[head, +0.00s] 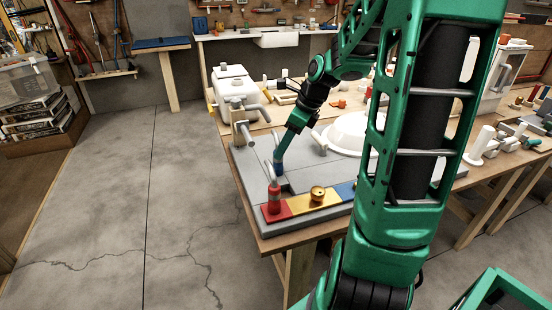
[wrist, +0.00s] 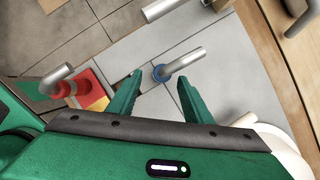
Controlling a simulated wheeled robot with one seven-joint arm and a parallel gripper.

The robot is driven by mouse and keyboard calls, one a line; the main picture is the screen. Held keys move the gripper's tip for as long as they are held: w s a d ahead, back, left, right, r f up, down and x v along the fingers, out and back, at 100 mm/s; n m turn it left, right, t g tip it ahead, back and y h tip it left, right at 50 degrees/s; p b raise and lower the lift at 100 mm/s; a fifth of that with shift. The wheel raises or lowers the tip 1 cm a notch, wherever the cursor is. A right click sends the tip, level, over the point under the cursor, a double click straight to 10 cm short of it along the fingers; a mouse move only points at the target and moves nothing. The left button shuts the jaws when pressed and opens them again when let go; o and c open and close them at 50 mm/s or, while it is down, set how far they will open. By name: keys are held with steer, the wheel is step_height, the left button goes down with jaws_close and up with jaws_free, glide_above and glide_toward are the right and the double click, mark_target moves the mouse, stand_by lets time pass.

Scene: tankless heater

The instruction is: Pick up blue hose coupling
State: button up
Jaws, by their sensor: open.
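The blue hose coupling (wrist: 160,73) is a small blue ring-like piece with a silver pipe (wrist: 185,61) running from it up and right in the wrist view. My gripper (wrist: 160,79) is open, its two green fingers apart. The coupling appears between the fingertips in that view; I cannot tell whether it lies between them in depth, and no contact shows. In the head view my gripper (head: 281,152) points down over the grey board, and a small blue patch (head: 279,166) shows at its lower end.
A red coupling (head: 274,201) and a gold coupling (head: 318,193) stand on the red and yellow parts of a coloured strip at the board's front. Grey pipes (head: 245,133) rise from the board (head: 250,165) at left. A white dome (head: 346,132) lies behind.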

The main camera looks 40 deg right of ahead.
steer(key=shift+x, duration=2.85)
steer(key=shift+w+d, duration=0.1)
steer(key=shift+d, duration=0.05)
steer(key=shift+c, duration=0.7)
jaws_close()
